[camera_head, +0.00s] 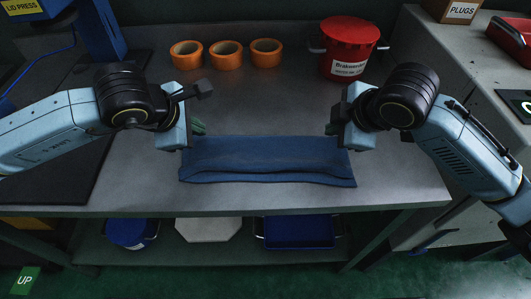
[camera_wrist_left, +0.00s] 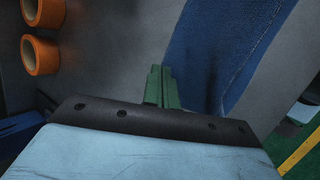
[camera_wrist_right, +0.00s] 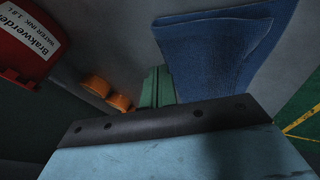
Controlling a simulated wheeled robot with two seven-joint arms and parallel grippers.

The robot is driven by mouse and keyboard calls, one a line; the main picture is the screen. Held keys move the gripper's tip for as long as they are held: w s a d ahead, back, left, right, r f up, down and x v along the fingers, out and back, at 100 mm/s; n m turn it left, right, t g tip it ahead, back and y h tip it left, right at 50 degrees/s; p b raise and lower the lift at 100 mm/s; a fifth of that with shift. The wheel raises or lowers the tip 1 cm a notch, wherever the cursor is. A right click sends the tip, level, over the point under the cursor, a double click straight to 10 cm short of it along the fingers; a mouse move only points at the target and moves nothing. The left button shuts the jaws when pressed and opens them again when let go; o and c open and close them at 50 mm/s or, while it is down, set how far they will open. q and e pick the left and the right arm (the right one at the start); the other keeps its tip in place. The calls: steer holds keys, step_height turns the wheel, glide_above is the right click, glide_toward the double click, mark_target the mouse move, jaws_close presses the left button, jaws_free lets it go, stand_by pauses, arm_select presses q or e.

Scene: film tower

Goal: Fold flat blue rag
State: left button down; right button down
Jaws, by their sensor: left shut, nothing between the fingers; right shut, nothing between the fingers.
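The blue rag (camera_head: 265,158) lies folded on the grey table as a long strip, its layered edge toward the front. Its left end shows in the left wrist view (camera_wrist_left: 215,45) and its right end in the right wrist view (camera_wrist_right: 215,50). My left gripper (camera_head: 199,127) is shut and empty at the rag's back left corner; its green fingers show in the left wrist view (camera_wrist_left: 161,88). My right gripper (camera_head: 330,129) is shut and empty at the back right corner; its green fingers show in the right wrist view (camera_wrist_right: 158,88). I cannot tell whether either touches the cloth.
Several orange tape rolls (camera_head: 227,55) stand at the back of the grey table (camera_head: 240,200). A red lidded pot (camera_head: 349,48) stands at the back right. A lower shelf holds a blue tray (camera_head: 298,232). The table in front of the rag is clear.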

mark_target(204, 141)
arm_select(q)
steer(key=shift+a, duration=0.4)
arm_select(e)
steer(key=shift+d, duration=0.35)
